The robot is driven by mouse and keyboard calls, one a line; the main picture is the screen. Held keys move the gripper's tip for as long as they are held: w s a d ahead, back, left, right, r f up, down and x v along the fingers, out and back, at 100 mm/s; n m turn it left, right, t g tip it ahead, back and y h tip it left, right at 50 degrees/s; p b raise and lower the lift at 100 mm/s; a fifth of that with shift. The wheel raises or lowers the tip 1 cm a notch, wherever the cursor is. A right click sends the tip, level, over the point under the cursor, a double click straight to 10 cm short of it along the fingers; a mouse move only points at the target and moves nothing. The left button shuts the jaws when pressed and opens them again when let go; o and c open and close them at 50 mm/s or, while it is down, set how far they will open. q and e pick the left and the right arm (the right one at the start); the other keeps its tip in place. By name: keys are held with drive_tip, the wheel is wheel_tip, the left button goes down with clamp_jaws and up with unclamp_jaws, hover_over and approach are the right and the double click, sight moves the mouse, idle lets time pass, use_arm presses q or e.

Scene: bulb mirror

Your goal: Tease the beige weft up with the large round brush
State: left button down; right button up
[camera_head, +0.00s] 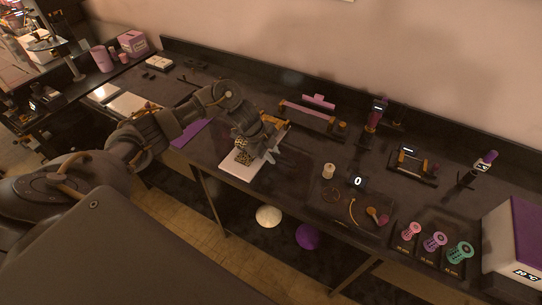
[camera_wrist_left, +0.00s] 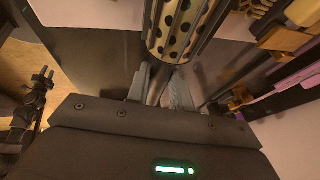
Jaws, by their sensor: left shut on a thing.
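My left gripper (camera_head: 266,146) is over the front edge of the dark table, and its fingers (camera_wrist_left: 160,86) are shut on the handle of the large round brush. The brush's pale yellow barrel with black dots (camera_wrist_left: 182,28) points away from the gripper in the left wrist view. In the head view, the spotted barrel (camera_head: 242,156) is partly covered by the gripper, just above a white pad (camera_head: 236,170). I cannot make out the beige weft clearly; the arm and gripper may hide it.
A rack with a pink bar (camera_head: 310,113) stands behind the gripper. To the right are a cream spool (camera_head: 328,171), a small display reading 0 (camera_head: 358,182), several coloured rollers (camera_head: 434,241) and a purple-topped box (camera_head: 520,235). A purple mat (camera_head: 192,134) lies left of the pad.

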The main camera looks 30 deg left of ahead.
use_arm(q)
drive_tip(key=shift+w, duration=0.1)
drive_tip(key=shift+w+b, duration=0.3)
drive_tip(key=shift+w, duration=0.85)
drive_tip(key=shift+w+f+b, duration=0.15)
drive_tip(key=shift+w+b, duration=0.7)
drive_tip(key=shift+b, duration=0.05)
drive_tip(key=shift+w, duration=0.3)
drive_tip(key=shift+w+b, duration=0.7)
drive_tip(key=shift+w, duration=0.5)
drive_tip(key=shift+r, duration=0.2)
